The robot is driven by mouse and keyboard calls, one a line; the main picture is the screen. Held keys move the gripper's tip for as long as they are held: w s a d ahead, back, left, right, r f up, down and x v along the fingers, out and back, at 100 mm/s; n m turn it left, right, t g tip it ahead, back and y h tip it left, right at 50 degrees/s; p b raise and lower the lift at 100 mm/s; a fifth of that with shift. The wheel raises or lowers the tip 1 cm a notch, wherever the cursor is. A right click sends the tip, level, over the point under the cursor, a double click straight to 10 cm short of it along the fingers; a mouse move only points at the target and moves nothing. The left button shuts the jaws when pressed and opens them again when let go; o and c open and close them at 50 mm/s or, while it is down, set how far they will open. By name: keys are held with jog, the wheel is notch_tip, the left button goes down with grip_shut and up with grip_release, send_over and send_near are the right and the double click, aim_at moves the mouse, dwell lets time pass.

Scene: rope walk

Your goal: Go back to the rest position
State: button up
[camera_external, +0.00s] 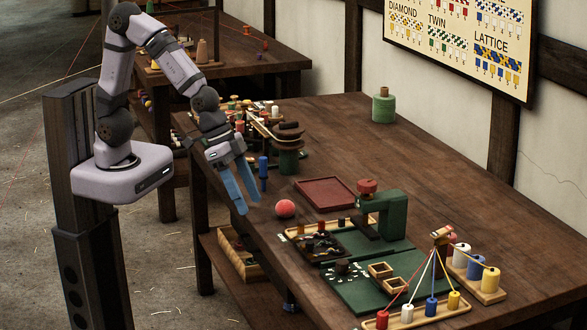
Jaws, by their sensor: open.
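My gripper (247,190) hangs from my arm above the left edge of the wooden table (440,180), its two blue-grey fingers pointing down and apart. It is open, and nothing shows between the fingers. A blue spool-like piece (263,168) shows just right of the fingers. A pink-red ball (285,208) is on the table to the right of and slightly below the fingertips. The gap between fingertips and table is hard to judge.
A red tray (325,194) and a green press-like device (385,208) stand mid-table. A braiding stand (440,238) with coloured threads and bobbins is at the front right. A green spool (383,105) stands at the back.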

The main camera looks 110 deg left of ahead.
jog(key=s+d+m+g+p, duration=0.1)
jog(key=s+g, duration=0.4)
jog(key=s, duration=1.1)
jog(key=shift+s+p, duration=0.3)
jog(key=shift+s, duration=0.1)
jog(key=shift+f, duration=0.1)
dwell(1.1)
